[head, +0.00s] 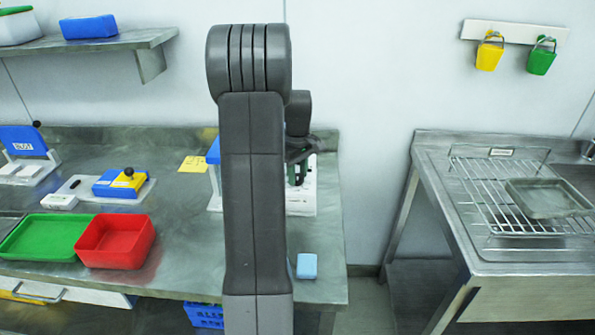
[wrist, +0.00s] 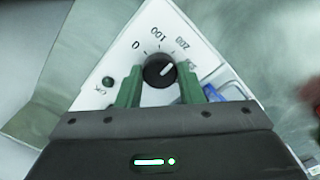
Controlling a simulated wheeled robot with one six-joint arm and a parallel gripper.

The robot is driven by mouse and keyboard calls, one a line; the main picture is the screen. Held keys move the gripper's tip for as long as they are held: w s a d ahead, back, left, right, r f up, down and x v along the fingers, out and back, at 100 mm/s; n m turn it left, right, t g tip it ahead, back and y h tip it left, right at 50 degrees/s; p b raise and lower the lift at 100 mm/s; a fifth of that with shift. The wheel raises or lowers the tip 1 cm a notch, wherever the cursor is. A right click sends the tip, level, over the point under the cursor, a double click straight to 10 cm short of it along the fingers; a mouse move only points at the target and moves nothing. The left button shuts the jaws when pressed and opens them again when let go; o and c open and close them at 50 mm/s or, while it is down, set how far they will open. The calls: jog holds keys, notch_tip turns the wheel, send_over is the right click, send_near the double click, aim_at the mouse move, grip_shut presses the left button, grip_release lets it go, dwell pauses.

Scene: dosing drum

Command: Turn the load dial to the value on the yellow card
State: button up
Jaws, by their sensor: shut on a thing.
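The load dial (wrist: 158,69) is a round black knob with a white pointer line on a white panel (wrist: 95,90). Its scale shows 0, 100, 200 and a further number partly hidden by a finger. The pointer aims up and right, roughly toward 200. My gripper (wrist: 160,76) has its green fingers on both sides of the knob, shut on it.
A red tray (head: 116,241) and a green tray (head: 43,237) stand on the bench at left. A blue and yellow device (head: 120,184) is behind them. A light blue block (head: 307,266) lies near the front right edge. A sink unit with a rack (head: 480,190) stands right, across a gap.

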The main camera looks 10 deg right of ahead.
aim_at(298, 176)
jog(key=m, duration=0.4)
jog(key=shift+r+m+p, duration=0.1)
jog(key=shift+m+p, duration=0.2)
jog(key=m, duration=0.4)
jog(key=shift+m, duration=0.3)
jog(key=o, duration=1)
notch_tip(298, 176, up, 14)
